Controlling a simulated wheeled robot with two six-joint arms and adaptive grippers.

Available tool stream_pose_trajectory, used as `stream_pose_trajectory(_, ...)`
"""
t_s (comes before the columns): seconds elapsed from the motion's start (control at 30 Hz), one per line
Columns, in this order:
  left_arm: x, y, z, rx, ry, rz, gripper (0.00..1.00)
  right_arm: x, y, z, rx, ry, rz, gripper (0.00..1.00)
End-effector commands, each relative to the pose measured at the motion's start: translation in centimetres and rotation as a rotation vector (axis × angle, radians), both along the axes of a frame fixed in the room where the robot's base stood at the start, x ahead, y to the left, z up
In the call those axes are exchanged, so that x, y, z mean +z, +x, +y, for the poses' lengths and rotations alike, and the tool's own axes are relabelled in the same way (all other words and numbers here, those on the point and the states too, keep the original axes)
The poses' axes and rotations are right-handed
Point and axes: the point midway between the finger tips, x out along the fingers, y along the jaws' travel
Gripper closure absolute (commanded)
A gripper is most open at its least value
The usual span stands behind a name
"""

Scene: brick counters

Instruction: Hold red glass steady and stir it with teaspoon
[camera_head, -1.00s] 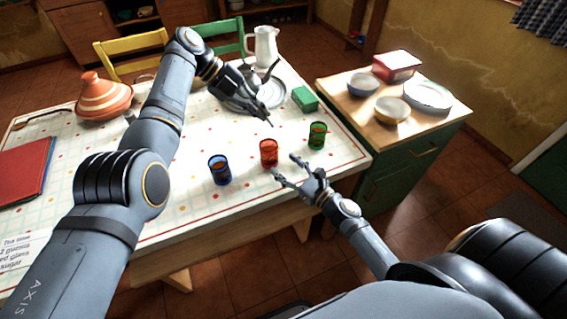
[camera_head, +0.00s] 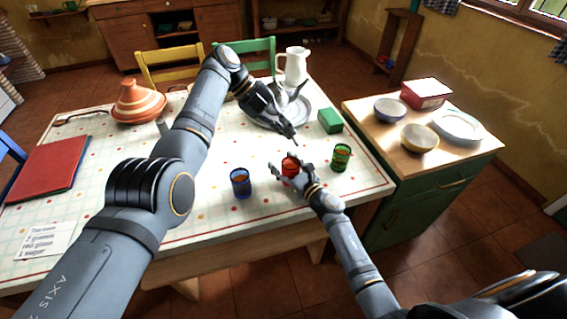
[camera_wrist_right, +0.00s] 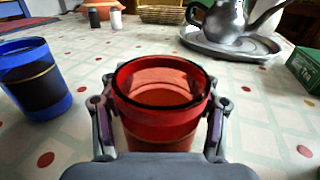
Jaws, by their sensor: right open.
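The red glass (camera_head: 290,166) stands upright on the table, between the blue and green glasses. My right gripper (camera_head: 289,162) is open, with its fingers on either side of the red glass. In the right wrist view the red glass (camera_wrist_right: 160,125) sits between the two fingers (camera_wrist_right: 161,108); I cannot tell whether they touch it. My left gripper (camera_head: 292,138) is above and behind the red glass, pointing down towards the table. Its fingertips are small and dark, so its opening is unclear. I cannot make out a teaspoon.
The blue glass (camera_head: 240,183) stands left of the red one, the green glass (camera_head: 341,157) right. A green box (camera_head: 330,121), silver teapot (camera_wrist_right: 232,22) on a tray and white jug (camera_head: 296,66) are behind. A tagine (camera_head: 138,102) and red book (camera_head: 45,168) are at left.

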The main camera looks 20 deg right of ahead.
Motion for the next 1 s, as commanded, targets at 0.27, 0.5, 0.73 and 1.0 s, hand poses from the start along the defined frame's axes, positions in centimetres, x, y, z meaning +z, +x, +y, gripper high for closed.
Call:
stream_pose_trajectory(0.27, 0.01, 0.0, -0.01, 0.0, 0.0, 0.0, 1.0, -0.01, -0.03, -0.03, 0.0, 0.0, 0.0, 0.7)
stream_pose_trajectory(0.5, 0.01, 0.0, -0.01, 0.0, 0.0, 0.0, 1.0, -0.03, -0.04, -0.05, 0.0, 0.0, 0.0, 0.91)
stream_pose_trajectory(0.73, 0.0, 0.0, 0.0, 0.0, 0.0, 0.0, 1.0, -0.03, -0.04, -0.05, 0.0, 0.0, 0.001, 0.95)
stream_pose_trajectory(1.0, 0.0, 0.0, 0.0, 0.0, 0.0, 0.0, 1.0, -0.03, -0.04, -0.05, 0.0, 0.0, 0.001, 1.0)
